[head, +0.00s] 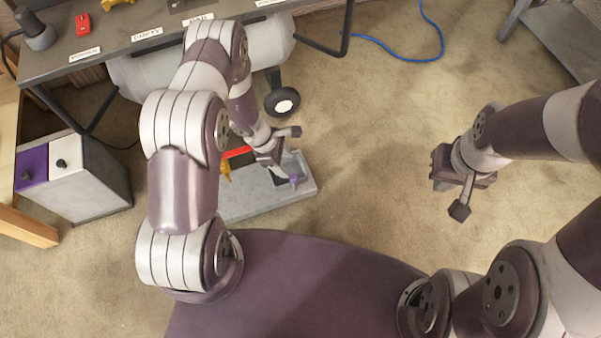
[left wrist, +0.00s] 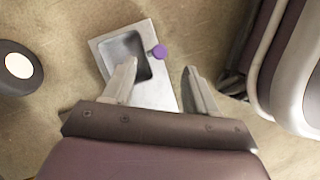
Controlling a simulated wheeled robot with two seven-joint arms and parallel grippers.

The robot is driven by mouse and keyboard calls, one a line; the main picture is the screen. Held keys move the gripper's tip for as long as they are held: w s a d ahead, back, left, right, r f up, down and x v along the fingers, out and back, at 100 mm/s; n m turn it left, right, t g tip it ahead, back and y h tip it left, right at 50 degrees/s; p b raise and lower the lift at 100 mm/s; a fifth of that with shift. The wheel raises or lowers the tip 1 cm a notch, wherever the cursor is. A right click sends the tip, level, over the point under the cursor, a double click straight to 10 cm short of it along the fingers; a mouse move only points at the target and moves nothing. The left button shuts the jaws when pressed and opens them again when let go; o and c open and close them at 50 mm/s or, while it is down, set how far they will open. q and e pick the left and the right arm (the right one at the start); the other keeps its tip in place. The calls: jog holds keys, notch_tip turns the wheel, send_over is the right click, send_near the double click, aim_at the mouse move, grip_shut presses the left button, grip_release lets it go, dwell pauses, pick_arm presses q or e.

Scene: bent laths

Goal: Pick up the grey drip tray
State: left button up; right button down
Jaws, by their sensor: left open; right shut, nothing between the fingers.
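The grey drip tray (head: 287,167) appears to be the dark grey, shallow rectangular piece at the right end of a pale grey slab on the floor. It also shows in the left wrist view (left wrist: 120,47), partly covered by a finger. A purple knob (left wrist: 158,52) stands beside its edge. My left gripper (head: 286,154) is open above the tray, with its fingers apart and nothing between them. In the left wrist view my left gripper (left wrist: 160,72) has one finger over the tray and one to its right. My right gripper (head: 459,211) is shut and empty, off to the right.
The slab (head: 255,207) also carries a red piece (head: 238,152) and a yellow piece (head: 226,172), partly hidden by my arm. A table (head: 115,42) with labels stands at the back left. A box (head: 95,185) is at left. A blue cable (head: 400,57) lies on open carpet.

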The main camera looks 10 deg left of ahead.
aim_at(295, 177)
pick_arm(q)
jog(key=b+x, duration=0.4)
jog(key=x, duration=0.3)
jog(key=shift+s+f, duration=0.15)
jog(key=shift+f, duration=0.2)
jog(key=b+x, duration=0.2)
jog(key=x, duration=0.1)
jog(key=b+x, duration=0.2)
jog(key=shift+a+f, duration=0.25)
jog(key=shift+a, duration=0.15)
jog(key=shift+r, duration=0.2)
grip_shut()
